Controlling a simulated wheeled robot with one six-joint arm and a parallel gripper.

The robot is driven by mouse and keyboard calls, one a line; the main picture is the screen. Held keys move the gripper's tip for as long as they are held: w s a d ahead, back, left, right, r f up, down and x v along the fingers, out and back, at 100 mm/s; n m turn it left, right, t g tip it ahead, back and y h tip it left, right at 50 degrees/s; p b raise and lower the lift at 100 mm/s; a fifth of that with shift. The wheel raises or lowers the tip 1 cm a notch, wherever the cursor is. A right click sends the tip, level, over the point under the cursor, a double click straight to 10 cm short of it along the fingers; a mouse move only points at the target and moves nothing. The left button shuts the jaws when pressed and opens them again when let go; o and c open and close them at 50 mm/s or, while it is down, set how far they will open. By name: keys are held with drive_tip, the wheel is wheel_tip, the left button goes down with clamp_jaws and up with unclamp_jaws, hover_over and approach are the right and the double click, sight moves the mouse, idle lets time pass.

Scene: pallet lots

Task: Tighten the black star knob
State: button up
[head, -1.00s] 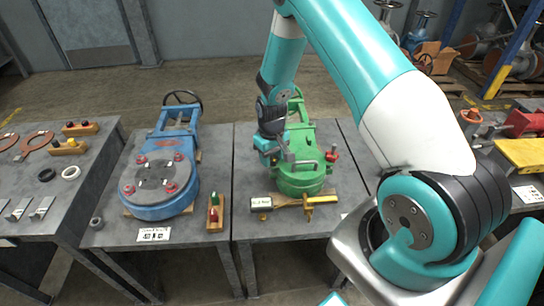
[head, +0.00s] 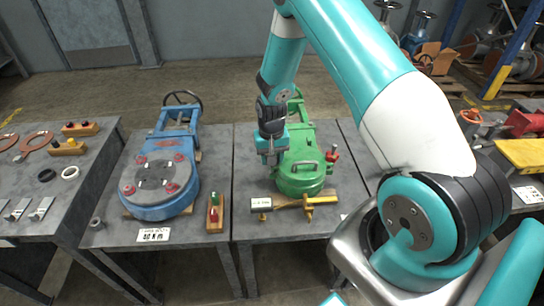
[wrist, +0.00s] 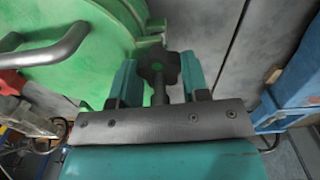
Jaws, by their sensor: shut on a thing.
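In the head view my gripper (head: 271,160) points down at the left side of the green valve body (head: 302,180). There the knob is hidden behind the gripper.
A grey bar handle (head: 305,163) and a red knob (head: 332,155) are on the green body. A hammer (head: 275,202) and a brass tool (head: 318,200) lie in front. A blue valve (head: 160,208) stands on the left table.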

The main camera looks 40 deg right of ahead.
drive_tip(key=o, duration=0.9)
wheel_tip(320, 180, up, 18)
drive_tip(key=shift+f, duration=0.25)
idle(0.3)
drive_tip(key=s+a+r+n+y, duration=0.1)
drive_tip(key=s+a+r+n, duration=0.2)
drive_tip(key=s+a+r, duration=0.4)
drive_tip(key=s+a+r+n+y, duration=0.1)
drive_tip(key=s+a+r+n, duration=0.35)
drive_tip(key=a, duration=0.35)
drive_tip(key=s+a+r+n, duration=0.1)
drive_tip(key=s+a, duration=0.1)
drive_tip(key=s, duration=0.2)
drive_tip(key=s+a+r+n+y+p, duration=0.1)
drive_tip(key=s+a+r+n, duration=0.1)
drive_tip(key=s, duration=0.3)
drive_tip(key=s+a+r+n+y, duration=0.1)
drive_tip(key=s+a, duration=0.2)
drive_tip(key=s, duration=0.1)
drive_tip(key=shift+s+r+n+p, duration=0.25)
drive_tip(key=shift+r+n+p, duration=0.05)
drive_tip(key=shift+n, duration=0.05)
